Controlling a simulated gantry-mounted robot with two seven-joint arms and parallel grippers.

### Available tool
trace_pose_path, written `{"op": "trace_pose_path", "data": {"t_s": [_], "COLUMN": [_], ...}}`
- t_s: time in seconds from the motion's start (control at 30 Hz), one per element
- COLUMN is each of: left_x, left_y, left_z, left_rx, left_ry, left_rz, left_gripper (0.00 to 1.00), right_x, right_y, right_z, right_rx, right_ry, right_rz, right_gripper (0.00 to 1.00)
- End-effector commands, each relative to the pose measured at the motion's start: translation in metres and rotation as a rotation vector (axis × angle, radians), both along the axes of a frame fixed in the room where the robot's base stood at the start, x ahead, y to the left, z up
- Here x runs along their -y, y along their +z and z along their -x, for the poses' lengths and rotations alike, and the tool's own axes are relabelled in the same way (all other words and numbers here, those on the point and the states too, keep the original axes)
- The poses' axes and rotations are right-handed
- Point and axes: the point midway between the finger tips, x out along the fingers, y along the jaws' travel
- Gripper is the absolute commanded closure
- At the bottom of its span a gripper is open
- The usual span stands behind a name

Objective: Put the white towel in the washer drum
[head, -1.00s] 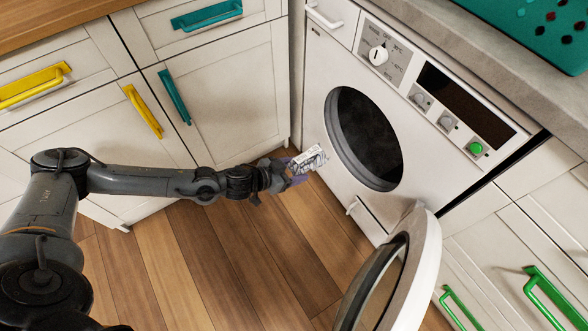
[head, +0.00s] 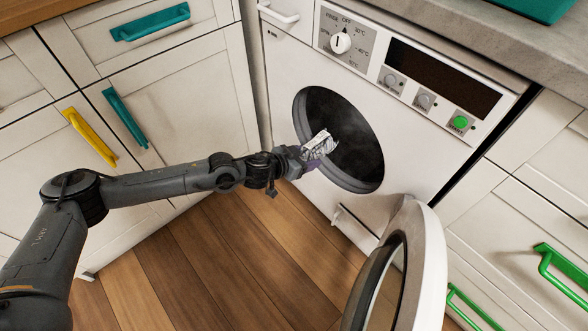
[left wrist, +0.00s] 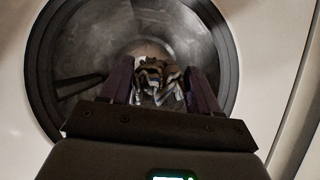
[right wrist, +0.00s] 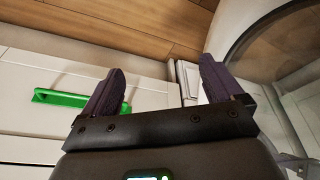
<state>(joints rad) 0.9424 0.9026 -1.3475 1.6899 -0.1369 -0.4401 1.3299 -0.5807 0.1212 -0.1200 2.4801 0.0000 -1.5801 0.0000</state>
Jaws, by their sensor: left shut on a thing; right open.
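The white towel (head: 321,144), a small crumpled cloth with dark stripes, is held in my left gripper (head: 308,157). The towel also shows between the fingers of that gripper (left wrist: 158,88) in the left wrist view, in front of the drum opening. The washer drum (head: 352,135) is a dark round opening in the white washer front. The towel overlaps the opening's left part in the head view; how far inside it is, I cannot tell. My right gripper (right wrist: 160,88) is open and empty in the right wrist view.
The washer's round door (head: 425,262) stands open at the lower right of the drum. White cabinets with teal handles (head: 125,117) and a yellow handle (head: 90,137) are at left. Cabinets with green handles (head: 560,272) are at right. The wooden floor (head: 240,260) is clear.

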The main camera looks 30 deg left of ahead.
Motion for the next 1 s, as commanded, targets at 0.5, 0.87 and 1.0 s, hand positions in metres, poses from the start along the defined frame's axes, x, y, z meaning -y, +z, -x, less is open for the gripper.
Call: {"op": "trace_pose_path", "data": {"t_s": [0.5, 0.87, 1.0], "left_x": [0.031, 0.051, 0.059], "left_y": [-0.013, -0.023, -0.028], "left_z": [-0.072, -0.121, -0.139], "left_rx": [0.002, 0.002, 0.002], "left_ry": [0.001, 0.0, 0.0], "left_rz": [0.003, 0.002, 0.002], "left_gripper": [0.71, 0.71, 0.71], "right_x": [-0.001, -0.001, -0.001], "right_y": [-0.017, -0.044, -0.058], "right_z": [0.0, 0.0, 0.0], "right_rx": [0.001, 0.001, 0.001], "right_ry": [-0.001, -0.001, -0.001], "right_rz": [-0.003, -0.003, -0.003], "right_gripper": [0.06, 0.06, 0.06]}}
